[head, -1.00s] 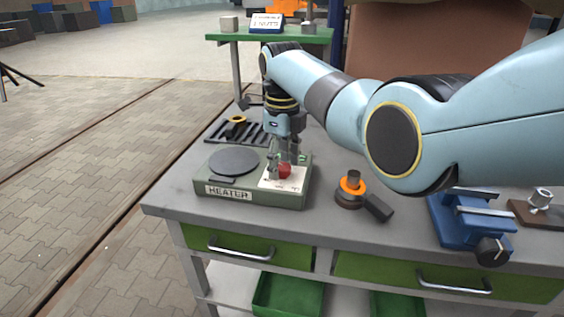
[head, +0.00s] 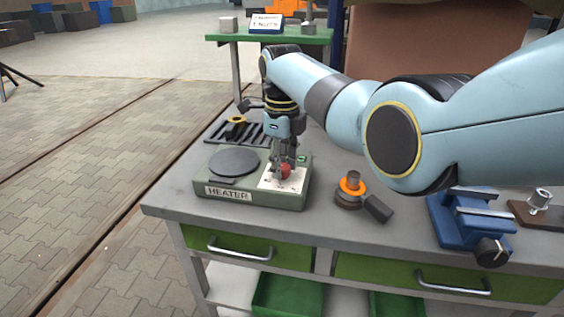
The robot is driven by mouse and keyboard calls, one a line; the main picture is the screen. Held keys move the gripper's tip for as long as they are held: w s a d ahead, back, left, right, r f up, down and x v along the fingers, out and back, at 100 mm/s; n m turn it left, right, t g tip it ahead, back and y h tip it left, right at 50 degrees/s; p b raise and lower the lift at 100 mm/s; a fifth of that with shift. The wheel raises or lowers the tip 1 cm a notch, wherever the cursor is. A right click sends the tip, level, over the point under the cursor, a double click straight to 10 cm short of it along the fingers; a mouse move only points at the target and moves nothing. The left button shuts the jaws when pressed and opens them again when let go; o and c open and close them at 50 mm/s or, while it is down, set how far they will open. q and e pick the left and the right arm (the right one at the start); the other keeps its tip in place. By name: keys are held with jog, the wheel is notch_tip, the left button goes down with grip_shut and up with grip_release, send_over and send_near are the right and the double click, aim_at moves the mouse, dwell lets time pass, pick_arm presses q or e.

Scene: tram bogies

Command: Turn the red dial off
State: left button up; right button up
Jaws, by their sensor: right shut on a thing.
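The red dial (head: 286,171) sits on the white panel (head: 270,183) at the right part of the green-grey heater (head: 250,197), which has a dark round plate (head: 234,162). My right gripper (head: 284,168) points down over the panel, with its fingers closed on the red dial. The fingers hide part of the dial, and its pointer mark cannot be made out. My left gripper is not in view.
Right of the heater stand an orange-ringed tool (head: 352,188) with a dark handle and a blue vise (head: 470,220). A dark slotted rack (head: 225,133) lies behind the heater. The bench front left of the tool is clear.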

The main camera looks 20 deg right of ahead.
jog(key=n+p, duration=0.2)
jog(key=n, duration=0.2)
jog(key=shift+a+r+p, duration=0.1)
jog(key=shift+r+p, duration=0.05)
jog(key=shift+p, duration=0.2)
jog(key=n+p, duration=0.1)
jog(key=n, duration=0.1)
jog(key=shift+s+n, duration=0.1)
jog(key=shift+n, duration=0.3)
jog(key=n+p, duration=0.1)
jog(key=n, duration=0.2)
jog(key=shift+n, duration=0.3)
jog(key=n+p, duration=0.1)
jog(key=n, duration=0.5)
jog(key=shift+s, duration=0.15)
jog(key=n, duration=0.4)
jog(key=shift+f+p, duration=0.2)
jog(key=shift+p, duration=0.2)
jog(key=shift+s+n, duration=0.1)
jog(key=shift+n, duration=1.4)
jog(key=o, duration=1.1)
jog(key=shift+o, duration=0.2)
